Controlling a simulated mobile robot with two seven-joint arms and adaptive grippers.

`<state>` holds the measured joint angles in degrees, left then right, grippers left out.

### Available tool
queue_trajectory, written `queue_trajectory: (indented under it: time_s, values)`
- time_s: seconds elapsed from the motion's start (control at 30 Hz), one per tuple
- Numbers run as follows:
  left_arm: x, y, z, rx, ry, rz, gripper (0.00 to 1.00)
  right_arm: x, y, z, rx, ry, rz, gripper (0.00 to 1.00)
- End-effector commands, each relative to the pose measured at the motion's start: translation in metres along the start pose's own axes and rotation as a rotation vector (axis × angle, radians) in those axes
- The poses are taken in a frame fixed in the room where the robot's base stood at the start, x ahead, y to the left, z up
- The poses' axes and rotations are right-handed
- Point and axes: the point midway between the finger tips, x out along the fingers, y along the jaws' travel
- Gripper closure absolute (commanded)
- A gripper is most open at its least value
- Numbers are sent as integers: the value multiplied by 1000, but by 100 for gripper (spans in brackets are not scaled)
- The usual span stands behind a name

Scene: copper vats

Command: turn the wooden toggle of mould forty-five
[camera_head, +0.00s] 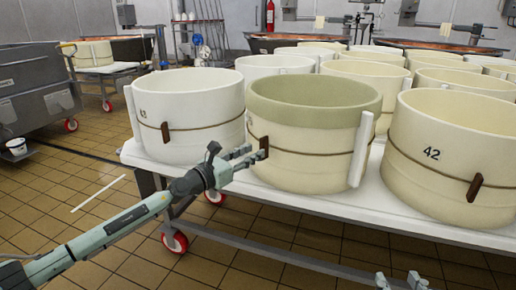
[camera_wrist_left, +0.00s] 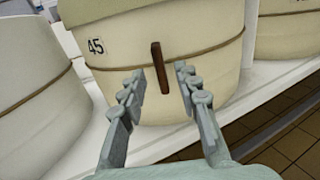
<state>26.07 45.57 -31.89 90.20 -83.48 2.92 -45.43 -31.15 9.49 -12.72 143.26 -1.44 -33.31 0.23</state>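Mould forty-five (camera_head: 315,130) is a cream round mould with an olive upper band, at the front middle of the white table. Its number shows in the left wrist view (camera_wrist_left: 95,46). The wooden toggle (camera_wrist_left: 160,68) is a dark brown bar on the mould's cord, close to upright, its lower end slightly right. It also shows in the head view (camera_head: 264,144). My left gripper (camera_wrist_left: 160,82) is open, one finger on each side of the toggle's lower part, with gaps to both; I cannot tell contact depth. My right gripper (camera_head: 400,282) is open and empty at the bottom edge.
A white mould (camera_head: 190,120) stands left and mould 42 (camera_head: 455,150) right, close by, each with its own toggle. More moulds stand behind. The white wheeled table (camera_head: 300,198) has a front edge below the moulds.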

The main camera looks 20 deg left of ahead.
Motion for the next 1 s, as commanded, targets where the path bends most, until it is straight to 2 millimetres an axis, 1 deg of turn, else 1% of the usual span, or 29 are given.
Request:
queue_trajectory:
  time_s: [0.03, 0.1, 0.2, 0.33, 0.57, 0.67, 0.83, 1.0]
  values:
    - [9, 0, 1, -1, -3, 0, 68, 0, 0, 0, 1, 3, -1, 60]
    - [19, 0, 0, 0, -2, 0, 68, 1, -3, -4, 4, 25, -6, 60]
    - [29, 0, -1, 0, -1, 0, 68, 1, -6, -12, 8, 62, -13, 60]
    - [36, 0, 0, 0, 0, -1, 68, 0, -8, -17, 11, 85, -17, 60]
    - [37, 0, 0, 0, 1, 0, 68, 0, -9, -19, 12, 91, -18, 60]
    - [36, 0, 0, 0, 1, 0, 78, 0, -9, -19, 12, 91, -18, 60]
    - [36, 0, 0, 1, 1, 0, 99, 0, -9, -19, 12, 91, -18, 60]
    - [36, 0, 0, 1, 1, 0, 100, 0, -9, -19, 12, 91, -19, 60]
